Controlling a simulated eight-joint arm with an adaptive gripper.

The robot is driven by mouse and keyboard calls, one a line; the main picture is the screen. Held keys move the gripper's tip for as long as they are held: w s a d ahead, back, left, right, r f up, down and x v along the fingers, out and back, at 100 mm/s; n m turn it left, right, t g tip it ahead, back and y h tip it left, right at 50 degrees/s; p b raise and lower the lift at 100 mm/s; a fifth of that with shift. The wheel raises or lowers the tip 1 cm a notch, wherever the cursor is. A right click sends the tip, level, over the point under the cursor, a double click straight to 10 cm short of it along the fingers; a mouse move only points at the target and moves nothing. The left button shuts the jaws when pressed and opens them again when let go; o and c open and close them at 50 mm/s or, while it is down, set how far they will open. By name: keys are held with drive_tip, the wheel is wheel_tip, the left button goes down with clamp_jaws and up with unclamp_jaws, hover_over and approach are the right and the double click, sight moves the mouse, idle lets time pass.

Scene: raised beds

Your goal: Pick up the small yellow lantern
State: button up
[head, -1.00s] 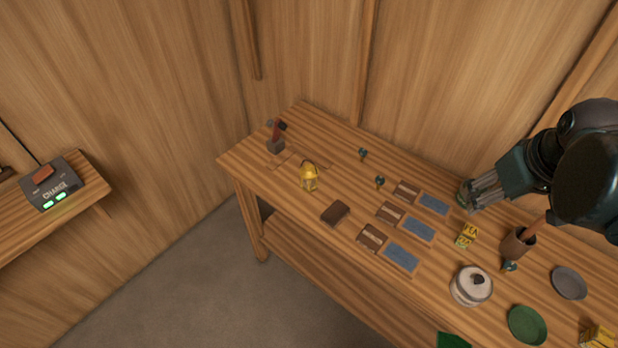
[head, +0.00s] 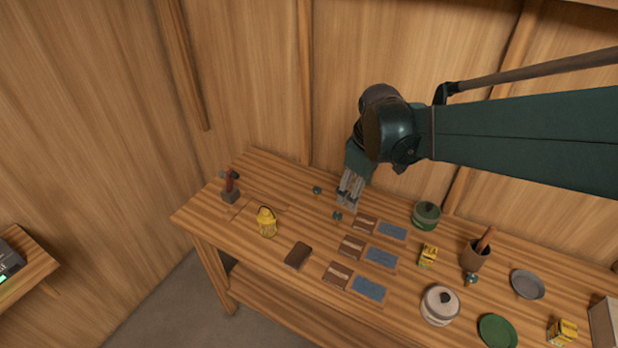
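The small yellow lantern (head: 267,223) stands upright on the left part of the wooden workbench (head: 215,217) in the head view. It is in full view and nothing touches it. My gripper (head: 348,203) hangs over the back middle of the bench, to the right of the lantern and apart from it. Its fingers point down and look close together, with nothing clearly seen between them. I cannot tell how far they are spread.
A red-handled tool in a dark block (head: 230,188) stands left behind the lantern. A brown box (head: 298,256) lies to its right. Small dark knobs (head: 317,190) stand near my gripper. Blue and brown cards, a green pot (head: 426,215) and a white pot (head: 439,305) fill the right.

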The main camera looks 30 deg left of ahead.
sight(265, 212)
drive_tip(key=s+a+f+n, duration=0.2)
drive_tip(key=a+f, duration=0.3)
drive_tip(key=a, duration=0.4)
drive_tip(key=s+a+f+n+g+h+p, duration=0.1)
drive_tip(key=s+a+f+n, duration=0.2)
drive_tip(key=a, duration=0.6)
drive_tip(key=s+a+f+n+g, duration=0.1)
drive_tip(key=s+a+f+n, duration=0.1)
drive_tip(key=a+f, duration=0.6)
drive_tip(key=shift+s+a+n, duration=0.3)
drive_tip(key=shift+a+n, duration=0.4)
drive_tip(key=shift+a, duration=0.15)
drive_tip(key=shift+f, duration=1.25)
drive_tip(key=shift+w+d+f, duration=0.1)
drive_tip(key=shift+d+f, duration=0.05)
drive_tip(key=shift+f, duration=2.45)
drive_tip(key=c, duration=1)
